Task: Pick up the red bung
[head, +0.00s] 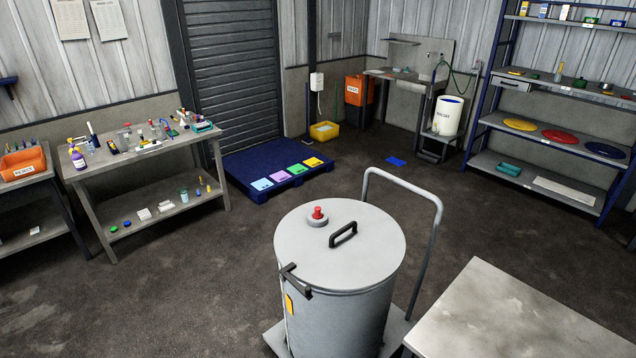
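A small red bung (317,212) sits upright in a grey raised ring on the lid (375,228) of a grey drum (345,315). The lid is closed on the drum and has a black handle (343,235) just right of the bung. A dark latch (296,281) sits at the drum's front left rim. Neither of my grippers is in the head view, and nothing touches the bung.
The drum stands on a trolley with a tall curved grey handle (435,245) behind and to its right. A pale table (520,320) is close at the lower right. A cluttered workbench (100,209) stands at the left, a blue pallet (235,165) behind. Open floor (190,290) lies left of the drum.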

